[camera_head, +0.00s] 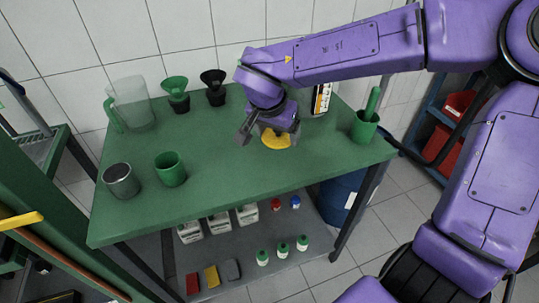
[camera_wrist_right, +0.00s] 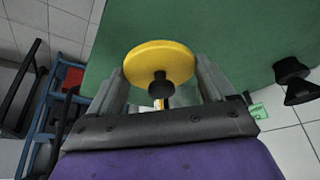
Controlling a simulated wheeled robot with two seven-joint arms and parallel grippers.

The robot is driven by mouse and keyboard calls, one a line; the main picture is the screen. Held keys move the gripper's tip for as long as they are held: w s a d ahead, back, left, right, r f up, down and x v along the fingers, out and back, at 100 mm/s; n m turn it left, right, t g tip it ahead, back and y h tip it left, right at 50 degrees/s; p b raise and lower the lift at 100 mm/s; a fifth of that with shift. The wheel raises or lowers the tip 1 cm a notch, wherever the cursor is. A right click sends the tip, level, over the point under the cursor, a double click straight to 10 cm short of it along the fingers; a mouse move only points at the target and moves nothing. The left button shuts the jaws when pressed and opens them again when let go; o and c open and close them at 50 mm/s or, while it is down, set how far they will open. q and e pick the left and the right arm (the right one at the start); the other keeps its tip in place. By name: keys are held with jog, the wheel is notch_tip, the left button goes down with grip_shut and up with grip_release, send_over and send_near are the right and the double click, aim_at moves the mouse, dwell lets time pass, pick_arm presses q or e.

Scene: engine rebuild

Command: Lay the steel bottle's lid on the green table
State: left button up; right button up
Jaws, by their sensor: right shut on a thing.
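My right gripper (camera_head: 269,130) is over the middle of the green table (camera_head: 225,190), fingers pointing down. It is shut on a yellow round lid (camera_head: 276,139). In the right wrist view the lid (camera_wrist_right: 150,57) is a flat disc with a black knob (camera_wrist_right: 161,84) between the two fingers (camera_wrist_right: 160,85). I cannot tell whether the lid touches the table or hangs just above it. A grey steel cup-like vessel (camera_head: 121,182) stands at the table's left front; I cannot tell if it is the steel bottle. My left gripper is not in view.
A green cup (camera_head: 170,170), a clear jug (camera_head: 131,103) and two funnel-topped items (camera_head: 176,93) (camera_head: 214,88) stand on the left half. A labelled container (camera_head: 321,98) and a green mortar-like cup (camera_head: 363,129) are on the right. The table's front middle is clear.

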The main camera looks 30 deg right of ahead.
send_over(271, 152)
jog(key=f, duration=0.6)
jog(key=shift+s+a+f, duration=0.25)
jog(key=shift+s+a, duration=0.15)
notch_tip(271, 152, down, 3)
jog(key=shift+a+r, duration=0.1)
jog(key=shift+w, duration=0.1)
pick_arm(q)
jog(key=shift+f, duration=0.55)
pick_arm(e)
jog(key=shift+f, duration=0.2)
jog(key=o, duration=0.9)
jog(key=shift+c, duration=0.2)
jog(key=shift+r, duration=0.1)
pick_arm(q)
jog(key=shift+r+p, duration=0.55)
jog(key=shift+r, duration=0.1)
pick_arm(e)
jog(key=v, duration=1.2)
